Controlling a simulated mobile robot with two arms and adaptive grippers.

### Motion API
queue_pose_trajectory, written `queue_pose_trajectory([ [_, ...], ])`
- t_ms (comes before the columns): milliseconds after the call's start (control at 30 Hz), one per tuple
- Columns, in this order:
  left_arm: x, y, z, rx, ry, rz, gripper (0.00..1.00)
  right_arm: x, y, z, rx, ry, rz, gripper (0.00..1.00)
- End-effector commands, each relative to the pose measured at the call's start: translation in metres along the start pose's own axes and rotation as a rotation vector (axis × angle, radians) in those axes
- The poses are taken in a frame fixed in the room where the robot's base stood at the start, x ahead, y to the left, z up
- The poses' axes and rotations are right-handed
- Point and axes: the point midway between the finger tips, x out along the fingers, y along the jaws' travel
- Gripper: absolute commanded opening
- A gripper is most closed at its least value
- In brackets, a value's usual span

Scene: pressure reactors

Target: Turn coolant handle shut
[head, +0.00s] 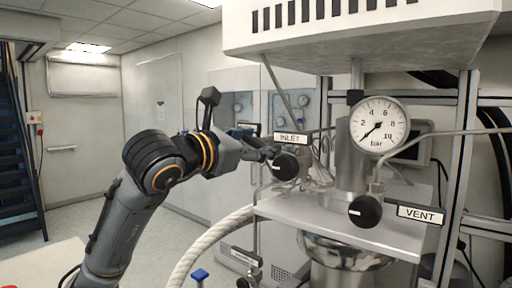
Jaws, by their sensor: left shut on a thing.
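My left gripper (270,154) reaches in from the left and is shut on the black knob (287,166) under the INLET label (290,138). The fingers are small in the picture, and their exact contact with the knob is hard to make out. A blue handle (200,274) stands low in front, left of the reactor and well below the gripper. It may be the coolant handle, but no readable label confirms this. A small label (245,257) near it is too small to read. My right gripper is not in view.
A pressure gauge (379,125) marked in bar stands above the steel shelf (335,222). A second black knob (365,211) sits beside the VENT label (421,214). A thick pale hose (205,245) curves below my arm. The floor at left is open, with blue stairs (18,160) beyond.

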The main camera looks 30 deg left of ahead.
Motion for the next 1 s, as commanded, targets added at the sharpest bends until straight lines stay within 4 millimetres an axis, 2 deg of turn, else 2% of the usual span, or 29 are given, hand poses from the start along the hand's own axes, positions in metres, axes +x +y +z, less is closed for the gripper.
queue_pose_trajectory([
  [400, -0.001, -0.001, 0.000, 0.397, -0.001, 0.003, 0.28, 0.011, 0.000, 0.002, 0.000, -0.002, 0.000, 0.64],
  [1000, 0.000, -0.003, -0.001, 0.943, -0.001, 0.002, 0.28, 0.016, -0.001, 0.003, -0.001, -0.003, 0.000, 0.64],
])
